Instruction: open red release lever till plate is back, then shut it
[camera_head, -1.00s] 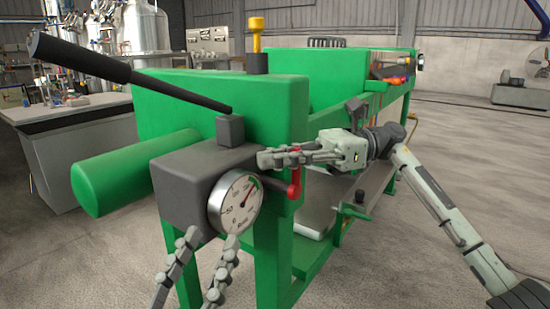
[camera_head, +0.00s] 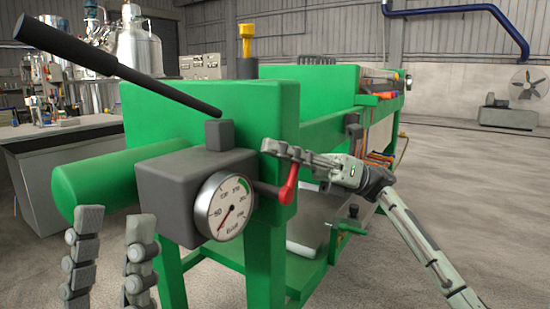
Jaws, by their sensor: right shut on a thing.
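The red release lever (camera_head: 288,184) is on the right side of the dark pump block (camera_head: 165,185), slanting upward to the right. My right gripper (camera_head: 275,150) is at the lever's upper end and shut on it; its fingers partly hide it. The round gauge (camera_head: 223,206) on the block has its needle low at the left of the dial. A green plate (camera_head: 310,85) stands behind the front green plate (camera_head: 200,105); I cannot tell how far it has travelled. My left gripper (camera_head: 115,222) is open and empty in front of the block, at lower left.
A long black pump handle (camera_head: 110,65) rises to the upper left from the block. A green cylinder (camera_head: 95,180) sticks out to the left. A yellow-topped fitting (camera_head: 246,45) stands behind the front plate.

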